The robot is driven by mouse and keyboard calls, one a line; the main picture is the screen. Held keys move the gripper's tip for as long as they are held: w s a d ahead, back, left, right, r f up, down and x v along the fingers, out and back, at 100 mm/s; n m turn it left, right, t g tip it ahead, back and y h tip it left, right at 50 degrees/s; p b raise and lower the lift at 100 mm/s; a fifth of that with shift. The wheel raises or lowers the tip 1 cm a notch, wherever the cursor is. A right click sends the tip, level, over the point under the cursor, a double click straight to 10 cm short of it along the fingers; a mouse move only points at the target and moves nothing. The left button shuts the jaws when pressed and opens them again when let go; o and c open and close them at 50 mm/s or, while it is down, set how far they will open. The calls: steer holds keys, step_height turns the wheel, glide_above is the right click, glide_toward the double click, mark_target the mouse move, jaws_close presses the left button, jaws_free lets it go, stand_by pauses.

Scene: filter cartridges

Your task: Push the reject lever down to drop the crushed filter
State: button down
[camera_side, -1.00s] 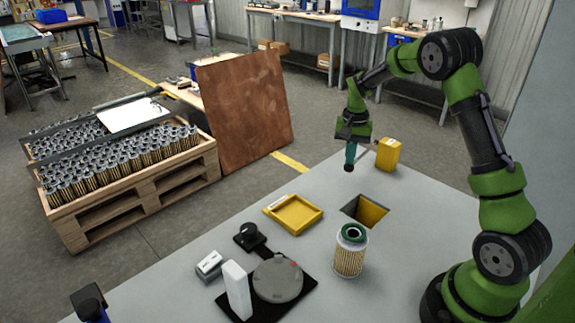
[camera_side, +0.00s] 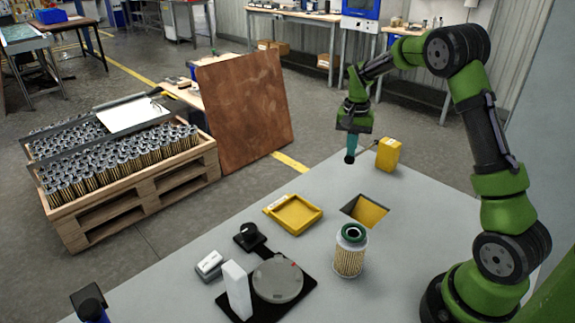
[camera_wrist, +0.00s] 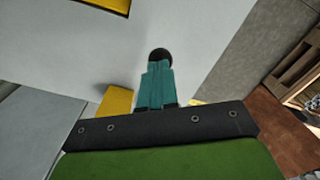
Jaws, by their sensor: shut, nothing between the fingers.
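My gripper (camera_side: 350,156) is shut and empty, its teal fingers pointing down at the table's far edge. A black lever knob (camera_side: 349,160) shows right at the fingertips; it also shows in the wrist view (camera_wrist: 160,56) just beyond them. I cannot tell whether they touch. A thin rod runs from there toward the yellow lever box (camera_side: 388,154), which stands to the right. The square opening in the table (camera_side: 366,211) shows yellow inside. A pleated filter (camera_side: 349,256) with a green top ring stands upright in front of it; no crushing is clear from here.
A yellow tray (camera_side: 293,214) lies left of the opening. A round grey fixture (camera_side: 278,279), a white block (camera_side: 236,290) and small black and white devices stand nearer the front. A pallet crate of filters (camera_side: 135,190) is on the floor at left.

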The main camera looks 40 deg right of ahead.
step_height(320, 180, up, 8)
stand_by(0.8)
steer(key=s+a+r+n+t+y, duration=0.1)
steer(key=s+a+r+n+t, duration=0.2)
steer(key=s+a, duration=0.6)
steer(key=s+a+r+n+t+y, duration=0.1)
steer(key=s+a+r+n+t, duration=0.3)
steer(key=s+a, duration=0.6)
steer(key=a+n, duration=0.1)
steer(key=a, duration=0.3)
steer(key=shift+s, duration=0.25)
stand_by(0.7)
